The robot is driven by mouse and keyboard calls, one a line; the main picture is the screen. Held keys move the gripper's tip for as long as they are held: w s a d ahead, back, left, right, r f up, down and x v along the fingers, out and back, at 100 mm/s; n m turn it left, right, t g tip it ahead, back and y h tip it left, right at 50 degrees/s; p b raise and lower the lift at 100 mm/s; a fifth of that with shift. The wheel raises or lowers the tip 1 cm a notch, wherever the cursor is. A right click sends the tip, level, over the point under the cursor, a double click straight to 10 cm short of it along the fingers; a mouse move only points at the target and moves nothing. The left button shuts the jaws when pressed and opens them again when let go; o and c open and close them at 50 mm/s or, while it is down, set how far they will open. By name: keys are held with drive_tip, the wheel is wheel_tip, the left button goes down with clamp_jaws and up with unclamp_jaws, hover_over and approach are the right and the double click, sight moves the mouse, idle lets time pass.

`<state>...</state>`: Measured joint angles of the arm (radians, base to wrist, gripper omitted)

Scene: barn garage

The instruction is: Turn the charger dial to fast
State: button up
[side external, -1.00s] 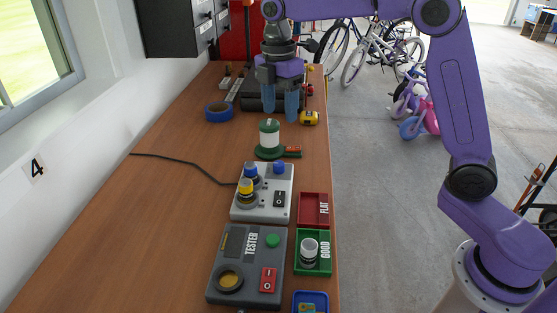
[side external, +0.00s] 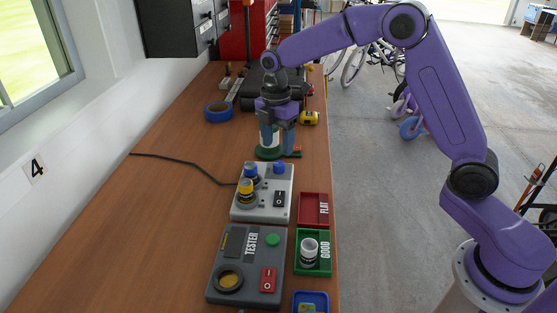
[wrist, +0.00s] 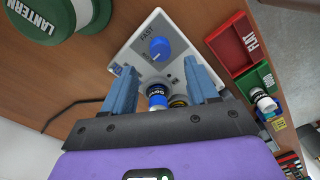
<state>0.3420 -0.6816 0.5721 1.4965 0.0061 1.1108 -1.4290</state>
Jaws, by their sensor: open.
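The charger (side external: 262,211) is a light grey box on the bench with a blue dial (side external: 279,168) at its far right corner. In the wrist view the blue dial (wrist: 160,48) sits just beyond my fingertips, close to the printed word FAST; I cannot tell which setting it points at. A blue-topped battery (side external: 251,172) and a yellow-topped battery (side external: 245,192) stand in the charger. My gripper (side external: 277,146) is open and empty, pointing down above the bench on the far side of the charger, apart from the dial. Its open fingers (wrist: 160,70) frame the charger in the wrist view.
A green and white lantern (side external: 270,152) stands close to my gripper, partly hidden by it. The grey tester (side external: 247,265), red FLAT tray (side external: 313,210) and green GOOD tray (side external: 313,266) with a battery lie nearer. The bench left of the charger is clear except for a black cable.

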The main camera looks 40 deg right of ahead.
sight(278, 163)
drive_tip(key=shift+s+f, duration=0.1)
drive_tip(key=shift+f, duration=3)
drive_tip(key=c, duration=1.1)
